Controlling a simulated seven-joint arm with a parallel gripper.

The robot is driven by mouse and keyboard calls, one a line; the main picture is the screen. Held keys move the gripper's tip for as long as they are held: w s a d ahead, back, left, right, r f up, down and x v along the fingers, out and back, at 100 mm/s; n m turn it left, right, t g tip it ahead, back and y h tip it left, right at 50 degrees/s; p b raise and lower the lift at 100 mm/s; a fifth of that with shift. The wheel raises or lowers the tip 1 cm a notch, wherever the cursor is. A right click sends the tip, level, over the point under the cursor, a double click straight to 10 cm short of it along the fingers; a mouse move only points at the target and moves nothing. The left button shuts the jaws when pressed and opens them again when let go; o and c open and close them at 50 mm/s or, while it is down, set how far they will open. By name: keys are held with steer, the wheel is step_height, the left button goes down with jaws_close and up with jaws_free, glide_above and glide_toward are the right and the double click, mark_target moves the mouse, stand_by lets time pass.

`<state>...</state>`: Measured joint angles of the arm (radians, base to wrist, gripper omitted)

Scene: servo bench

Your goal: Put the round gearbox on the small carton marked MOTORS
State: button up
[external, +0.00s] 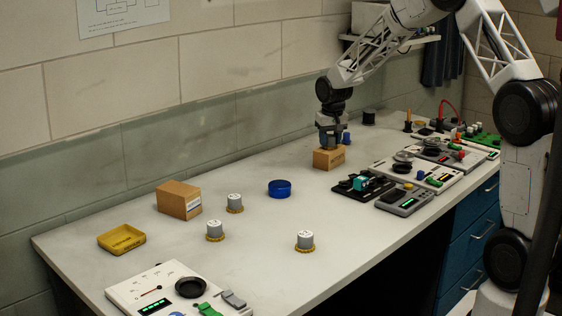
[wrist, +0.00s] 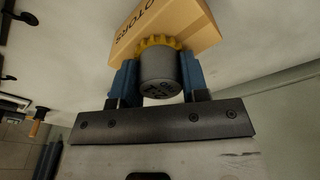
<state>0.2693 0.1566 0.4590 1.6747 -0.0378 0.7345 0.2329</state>
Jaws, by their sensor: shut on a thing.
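The round gearbox, a grey cylinder with a yellow toothed rim, shows in the wrist view (wrist: 160,75) between my blue fingers. My gripper (external: 331,146) is shut on it; the jaws also show in the wrist view (wrist: 160,78). The small carton (external: 328,159) stands directly under my gripper on the bench; its MOTORS lettering shows in the wrist view (wrist: 190,28). The gearbox's yellow rim is at the carton's top; I cannot tell whether it touches. In the external view the held gearbox is mostly hidden by my gripper.
Similar grey-and-yellow units stand on the bench (external: 100,270): one at the front (external: 305,241), two farther left (external: 214,231). A larger carton (external: 179,200), a yellow tray (external: 121,238) and a blue round container (external: 280,188) lie left. Electronic boards (external: 362,186) lie close right of the small carton.

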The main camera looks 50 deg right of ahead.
mark_target(334, 137)
steer(key=o, duration=1)
steer(key=shift+c, duration=0.2)
step_height(334, 137, up, 12)
steer(key=s, duration=0.1)
steer(key=shift+s+a, duration=0.15)
steer(key=shift+a, duration=0.2)
steer(key=shift+r, duration=0.1)
